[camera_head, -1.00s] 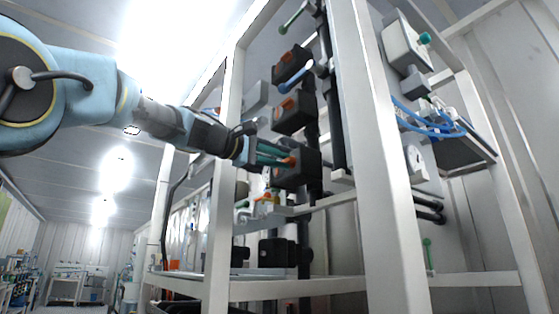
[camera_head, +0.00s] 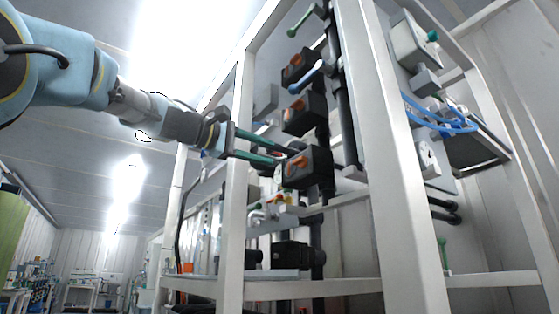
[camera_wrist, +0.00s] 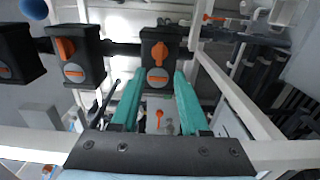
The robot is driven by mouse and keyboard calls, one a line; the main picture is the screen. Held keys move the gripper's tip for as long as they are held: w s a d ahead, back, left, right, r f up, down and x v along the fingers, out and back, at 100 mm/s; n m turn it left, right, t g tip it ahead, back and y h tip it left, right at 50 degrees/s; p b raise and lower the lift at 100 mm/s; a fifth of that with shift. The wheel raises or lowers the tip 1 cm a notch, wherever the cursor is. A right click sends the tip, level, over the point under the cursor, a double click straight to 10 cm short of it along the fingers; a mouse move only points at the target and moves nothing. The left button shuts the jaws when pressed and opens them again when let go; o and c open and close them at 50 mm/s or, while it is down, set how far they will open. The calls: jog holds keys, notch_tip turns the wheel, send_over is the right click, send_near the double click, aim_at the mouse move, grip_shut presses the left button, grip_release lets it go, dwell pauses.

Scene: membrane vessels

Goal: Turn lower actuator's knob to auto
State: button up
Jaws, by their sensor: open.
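The lower actuator (camera_head: 318,172) is a black box with an orange knob (camera_head: 297,168), the lowest of a vertical row on a dark pipe. In the wrist view this actuator (camera_wrist: 172,40) is straight ahead. My gripper (camera_head: 283,153) has long green fingers spread apart in front of the box. In the wrist view the gripper (camera_wrist: 158,82) is empty, its fingertips on either side of the indicator and below the knob. Contact cannot be told. The knob's lettering is unreadable.
Two similar actuators, the middle one (camera_head: 303,113) and the upper one (camera_head: 298,67), sit above. A blue handle (camera_head: 307,78) lies between them. A white frame post (camera_head: 236,190) stands close to my gripper. Valves and a shelf (camera_head: 345,286) are below.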

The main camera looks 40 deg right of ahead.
jog(key=shift+a, duration=1.15)
jog(key=shift+w, duration=0.1)
